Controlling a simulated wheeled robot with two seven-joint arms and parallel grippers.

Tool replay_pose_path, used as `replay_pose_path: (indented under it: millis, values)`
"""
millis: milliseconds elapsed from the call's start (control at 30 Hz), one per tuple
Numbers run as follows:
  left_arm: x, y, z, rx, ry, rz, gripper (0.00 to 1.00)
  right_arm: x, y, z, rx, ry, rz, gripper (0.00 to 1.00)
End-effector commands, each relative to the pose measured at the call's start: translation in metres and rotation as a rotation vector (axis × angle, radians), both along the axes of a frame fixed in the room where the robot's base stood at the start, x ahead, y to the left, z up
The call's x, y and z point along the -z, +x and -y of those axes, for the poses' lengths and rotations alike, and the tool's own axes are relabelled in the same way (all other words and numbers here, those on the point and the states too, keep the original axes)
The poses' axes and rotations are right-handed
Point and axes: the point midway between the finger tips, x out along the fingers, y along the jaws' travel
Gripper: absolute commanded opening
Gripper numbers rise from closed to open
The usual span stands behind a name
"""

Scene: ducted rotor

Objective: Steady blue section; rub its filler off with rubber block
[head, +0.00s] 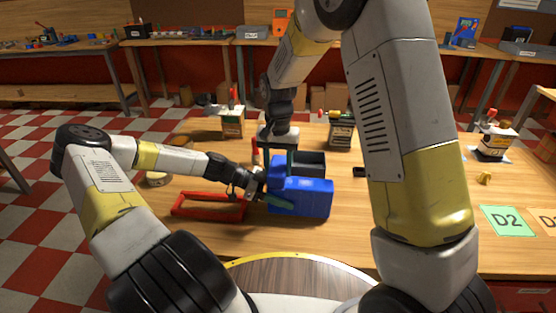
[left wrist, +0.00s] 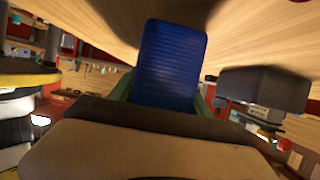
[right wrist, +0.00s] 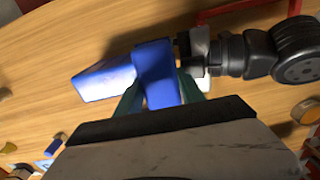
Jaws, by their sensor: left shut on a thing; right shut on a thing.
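The blue section (head: 305,198), a chunky blue body, is on or just above the wooden table in the head view. My left gripper (head: 263,190) is shut on it from its left side. In the left wrist view a ribbed blue face (left wrist: 170,65) stands between the fingers. My right gripper (head: 279,160) points down from above and is shut on an upright blue piece (right wrist: 157,75). This piece meets the lighter blue body (right wrist: 105,78) in the right wrist view. I cannot tell whether it is part of the section. No rubber block or filler can be made out clearly.
A red frame (head: 208,207) lies left of the section. A dark open box (head: 310,163) stands just behind it. A small black block (head: 360,172) lies to the right. Tins (head: 341,130) stand farther back. The table front right of the section is clear up to the green D2 card (head: 508,221).

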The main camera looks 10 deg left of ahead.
Motion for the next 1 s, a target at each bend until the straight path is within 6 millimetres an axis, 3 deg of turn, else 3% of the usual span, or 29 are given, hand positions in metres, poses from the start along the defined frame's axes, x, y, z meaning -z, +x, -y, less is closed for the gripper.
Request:
replay_pose_path:
  millis: [33,100,1000]
  values:
    - [0.0,0.0,0.0,0.0,0.0,0.0,0.08,0.012,-0.001,0.001,0.0,-0.003,-0.005,0.07]
    - [0.0,0.0,0.0,0.0,0.0,0.0,0.08,0.005,0.0,0.008,0.003,0.0,0.0,0.07]
    - [0.0,0.0,0.0,-0.001,0.0,-0.001,0.08,0.01,-0.003,0.09,0.003,-0.002,-0.003,0.07]
